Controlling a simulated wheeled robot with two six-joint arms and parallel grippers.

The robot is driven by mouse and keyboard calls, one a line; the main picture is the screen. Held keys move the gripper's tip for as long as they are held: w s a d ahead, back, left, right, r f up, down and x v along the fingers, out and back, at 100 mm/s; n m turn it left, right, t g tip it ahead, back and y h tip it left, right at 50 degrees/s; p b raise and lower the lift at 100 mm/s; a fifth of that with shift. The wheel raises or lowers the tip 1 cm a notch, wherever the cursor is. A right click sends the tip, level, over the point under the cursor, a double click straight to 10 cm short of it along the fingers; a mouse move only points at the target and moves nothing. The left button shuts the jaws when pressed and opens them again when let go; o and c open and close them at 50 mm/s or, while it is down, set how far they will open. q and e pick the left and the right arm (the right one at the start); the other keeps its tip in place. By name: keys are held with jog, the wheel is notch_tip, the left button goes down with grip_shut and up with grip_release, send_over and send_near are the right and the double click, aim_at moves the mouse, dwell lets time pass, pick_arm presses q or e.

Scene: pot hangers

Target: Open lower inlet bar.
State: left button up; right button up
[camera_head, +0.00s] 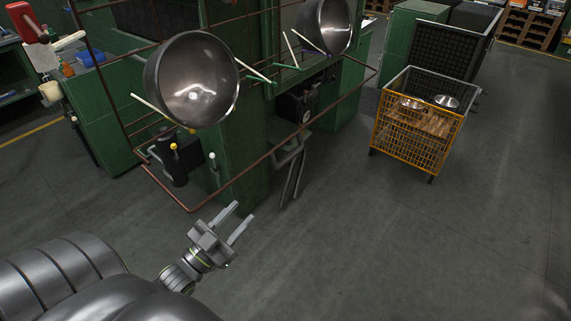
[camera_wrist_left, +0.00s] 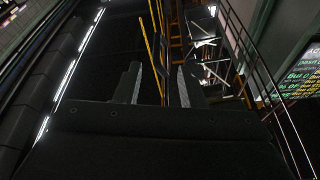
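A thin rust-brown bar (camera_head: 258,164) runs low along the front of the green machine (camera_head: 243,150), from a corner at the lower left up to the right. It seems to be the lower bar of a rail frame around the machine; which part is the inlet bar I cannot tell for sure. My left gripper (camera_head: 237,219) is in front of and below this bar, touching nothing. Its two fingers stand apart with nothing between them. The left wrist view also shows the spread fingers (camera_wrist_left: 157,85), with thin yellow and dark bars beyond. My right gripper is not in view.
Two steel pots (camera_head: 192,82) (camera_head: 325,25) hang on the machine. A yellow-and-grey mesh cart (camera_head: 412,143) holding two steel pots stands at the right. A dark bin (camera_head: 452,48) stands behind it. The grey floor (camera_head: 390,240) in front and to the right is clear.

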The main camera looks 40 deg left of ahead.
pick_arm(q)
jog(key=r, duration=0.2)
jog(key=p, duration=0.4)
send_near(288, 156)
jog(key=x, duration=0.8)
jog(key=shift+w+f, duration=0.1)
jog(key=shift+f, duration=0.2)
jog(key=shift+x, duration=0.8)
jog(key=shift+f, duration=0.1)
grip_shut()
